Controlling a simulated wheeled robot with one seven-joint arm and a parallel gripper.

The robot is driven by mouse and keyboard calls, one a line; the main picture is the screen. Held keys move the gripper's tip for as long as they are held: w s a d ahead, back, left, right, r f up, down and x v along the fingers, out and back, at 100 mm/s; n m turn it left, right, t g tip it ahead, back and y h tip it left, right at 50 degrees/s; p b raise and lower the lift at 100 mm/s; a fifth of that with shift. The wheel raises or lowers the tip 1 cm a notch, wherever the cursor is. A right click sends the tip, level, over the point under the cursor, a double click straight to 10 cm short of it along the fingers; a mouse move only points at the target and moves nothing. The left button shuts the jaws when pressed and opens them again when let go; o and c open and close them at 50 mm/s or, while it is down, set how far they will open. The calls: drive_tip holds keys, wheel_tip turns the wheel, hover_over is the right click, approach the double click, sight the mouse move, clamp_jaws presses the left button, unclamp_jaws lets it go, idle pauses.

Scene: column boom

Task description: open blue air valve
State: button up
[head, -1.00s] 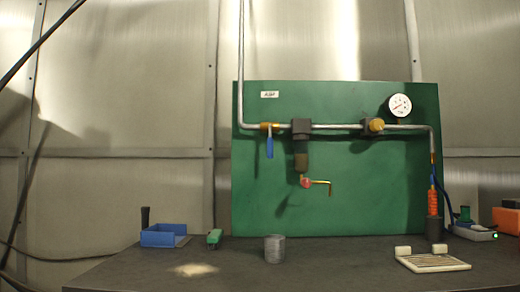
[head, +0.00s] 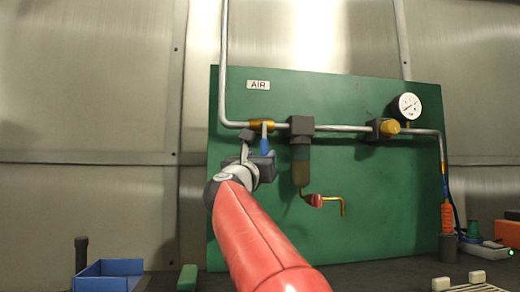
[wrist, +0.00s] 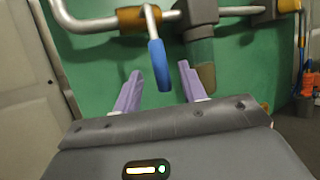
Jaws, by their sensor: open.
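The blue air valve handle (head: 265,145) hangs down from a brass valve body (head: 262,125) on the silver pipe, on the green panel. In the wrist view the blue handle (wrist: 159,65) points down between the two purple fingers of my gripper (wrist: 158,80), with a gap on each side. My gripper (head: 255,150) is open at the handle in the head view, where my arm and wrist cover part of it. The brass valve body (wrist: 135,15) sits just above in the wrist view.
A dark filter bowl (head: 300,165) hangs right of the handle, close to my right finger. Below it is a red-handled drain tap (head: 314,200). A regulator (head: 384,128) and gauge (head: 410,106) are farther right. A blue bin (head: 108,275) stands on the bench below.

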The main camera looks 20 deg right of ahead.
sight(263, 153)
drive_tip(key=p+x, duration=0.2)
drive_tip(key=x, duration=0.3)
drive_tip(key=shift+w+d+r, duration=0.1)
clamp_jaws()
